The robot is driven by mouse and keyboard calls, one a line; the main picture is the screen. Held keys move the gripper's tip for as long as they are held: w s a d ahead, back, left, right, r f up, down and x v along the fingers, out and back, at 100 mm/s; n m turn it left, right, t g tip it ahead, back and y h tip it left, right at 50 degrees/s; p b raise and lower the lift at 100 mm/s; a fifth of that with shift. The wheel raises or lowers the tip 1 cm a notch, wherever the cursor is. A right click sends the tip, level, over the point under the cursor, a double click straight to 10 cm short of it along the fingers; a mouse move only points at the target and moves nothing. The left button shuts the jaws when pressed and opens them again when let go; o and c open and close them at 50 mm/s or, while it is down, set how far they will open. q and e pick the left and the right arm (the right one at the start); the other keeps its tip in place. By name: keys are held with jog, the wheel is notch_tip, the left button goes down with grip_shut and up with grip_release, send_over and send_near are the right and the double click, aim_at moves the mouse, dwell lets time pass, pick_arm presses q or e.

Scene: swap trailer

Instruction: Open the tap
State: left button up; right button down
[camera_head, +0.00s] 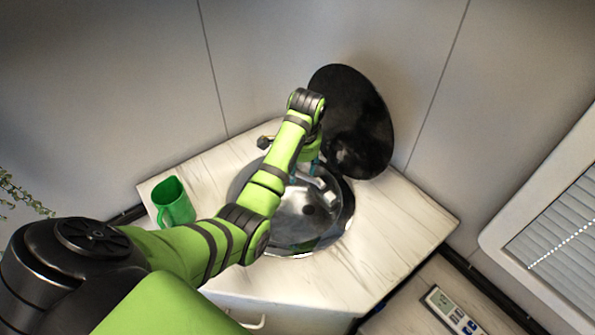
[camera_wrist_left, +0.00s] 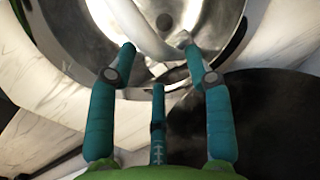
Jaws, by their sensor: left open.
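The tap (camera_head: 327,190) is a pale metal spout over a round steel sink (camera_head: 300,230). In the left wrist view the spout (camera_wrist_left: 138,25) runs between and beyond my fingertips, with the drain hole in the basin behind it. My left gripper (camera_head: 305,171) reaches down over the back of the sink, with its teal fingers apart. In the left wrist view the gripper (camera_wrist_left: 159,55) is open and the fingers straddle the spout; whether they touch it I cannot tell. My arm hides part of the tap and sink. My right gripper is not in view.
A round black lid (camera_head: 352,120) stands raised behind the sink, close to my left wrist. A green mug (camera_head: 173,202) stands on the white counter (camera_head: 390,230) to the left. A remote-like device (camera_head: 450,310) lies at lower right. The counter right of the sink is clear.

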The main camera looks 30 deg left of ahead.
aim_at(299, 172)
pick_arm(q)
jog(key=shift+w+a+f, duration=0.1)
jog(key=shift+a+f, duration=0.05)
jog(key=shift+f, duration=0.5)
jog(key=shift+w+a+f, duration=0.1)
jog(key=shift+a+f, duration=0.05)
jog(key=shift+f, duration=0.45)
jog(key=shift+a+f, duration=0.1)
jog(key=shift+f, duration=0.4)
jog(key=shift+c, duration=0.8)
grip_shut()
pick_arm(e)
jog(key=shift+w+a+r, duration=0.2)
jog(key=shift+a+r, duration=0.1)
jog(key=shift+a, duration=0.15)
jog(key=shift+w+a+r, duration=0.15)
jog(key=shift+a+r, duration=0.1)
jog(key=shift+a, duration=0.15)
